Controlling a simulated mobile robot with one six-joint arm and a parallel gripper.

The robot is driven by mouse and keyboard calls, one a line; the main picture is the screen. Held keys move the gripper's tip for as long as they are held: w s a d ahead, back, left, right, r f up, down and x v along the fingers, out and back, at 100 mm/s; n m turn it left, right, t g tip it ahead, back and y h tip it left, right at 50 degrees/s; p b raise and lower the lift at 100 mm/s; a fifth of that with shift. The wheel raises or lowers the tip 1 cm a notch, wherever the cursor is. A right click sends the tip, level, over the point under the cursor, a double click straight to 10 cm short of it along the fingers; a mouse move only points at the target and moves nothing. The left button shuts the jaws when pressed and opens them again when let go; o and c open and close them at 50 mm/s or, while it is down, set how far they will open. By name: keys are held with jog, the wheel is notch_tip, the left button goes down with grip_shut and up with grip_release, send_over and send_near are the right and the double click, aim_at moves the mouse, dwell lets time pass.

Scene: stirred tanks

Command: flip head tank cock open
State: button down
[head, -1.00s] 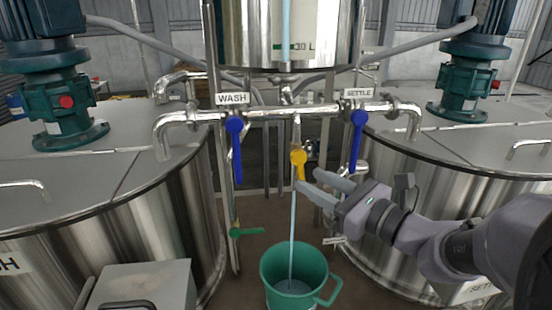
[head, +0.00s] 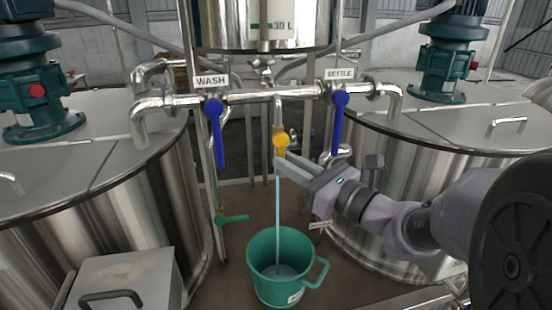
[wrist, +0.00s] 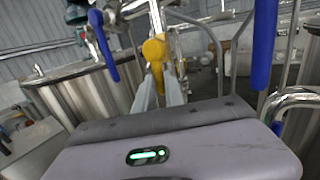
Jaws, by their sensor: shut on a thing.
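The yellow cock (head: 281,140) hangs below the middle of the steel cross pipe, under the head tank (head: 225,30). Its short handle points down. My gripper (head: 280,163) is shut on this yellow handle from the right. In the wrist view the handle of the yellow cock (wrist: 153,50) runs down between the two fingers (wrist: 160,92); its lower end is partly hidden. A thin pale blue stream (head: 278,215) falls from below the cock into the green bucket (head: 262,255), which has some liquid in it.
Blue handles hang down at the WASH valve (head: 217,135) and the SETTLE valve (head: 337,125), either side of the cock. A green handle (head: 232,218) sits low on the left. Large steel tanks (head: 165,200) stand left and right (head: 400,150). A grey box (head: 125,280) is at front left.

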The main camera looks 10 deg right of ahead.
jog(key=shift+a, duration=0.1)
jog(key=c, duration=1.4)
grip_release()
jog(key=b+v, duration=0.1)
jog(key=v, duration=1.6)
jog(key=shift+s+f+b, duration=0.15)
jog(key=shift+s+b, duration=0.1)
jog(key=shift+b, duration=0.05)
